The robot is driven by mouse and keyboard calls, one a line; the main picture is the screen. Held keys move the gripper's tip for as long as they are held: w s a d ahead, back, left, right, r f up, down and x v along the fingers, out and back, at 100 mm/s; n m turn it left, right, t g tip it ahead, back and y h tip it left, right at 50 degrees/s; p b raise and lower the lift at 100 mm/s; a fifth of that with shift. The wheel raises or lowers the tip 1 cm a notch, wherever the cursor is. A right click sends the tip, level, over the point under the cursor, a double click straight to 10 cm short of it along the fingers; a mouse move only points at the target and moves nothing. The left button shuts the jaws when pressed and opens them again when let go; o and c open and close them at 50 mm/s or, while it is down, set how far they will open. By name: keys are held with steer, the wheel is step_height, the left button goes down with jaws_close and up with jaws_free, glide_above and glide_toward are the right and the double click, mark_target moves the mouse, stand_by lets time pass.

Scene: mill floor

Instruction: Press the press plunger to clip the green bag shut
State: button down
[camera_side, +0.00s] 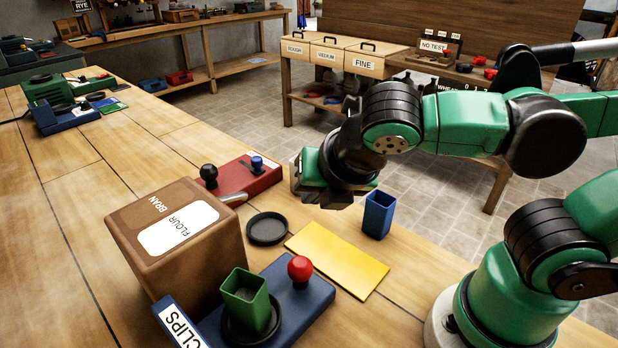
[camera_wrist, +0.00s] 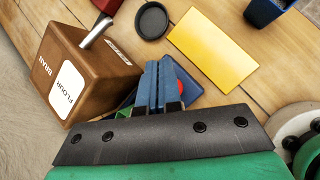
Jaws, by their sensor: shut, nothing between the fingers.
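The blue clip press (camera_side: 305,312) stands at the front of the bench with a red ball-topped plunger (camera_side: 300,268). The green bag (camera_side: 244,302), a square open-topped shape, stands upright on the press's round black seat. A "CLIPS" label (camera_side: 180,324) is at its left end. My gripper (camera_side: 312,185) is above the bench, behind and apart from the plunger in the side view. In the wrist view its blue-grey fingers (camera_wrist: 158,70) are together and empty. They partly cover the red plunger knob (camera_wrist: 181,87) and blue base.
A brown "BRAN/FLOUR" box (camera_side: 160,245) stands close left of the press. A yellow mat (camera_side: 338,258), black dish (camera_side: 267,229) and blue cup (camera_side: 378,214) lie behind and right. A red device (camera_side: 245,180) with black and blue knobs is farther back. The left bench is mostly clear.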

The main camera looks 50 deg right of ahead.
mark_target(304, 266)
steer(key=a+r+n, duration=0.1)
steer(key=n, duration=0.3)
steer(key=a+n+t, duration=0.1)
steer(key=n, duration=0.4)
steer(key=s+a+r+n+t, duration=0.1)
steer(key=n, duration=0.3)
steer(key=shift+r+n+h, duration=0.3)
steer(key=shift+r+n, duration=0.05)
steer(key=shift+n, duration=0.05)
steer(key=shift+f, duration=4.4)
steer(key=shift+f, duration=0.1)
steer(key=shift+f, duration=0.35)
steer(key=shift+r, duration=0.45)
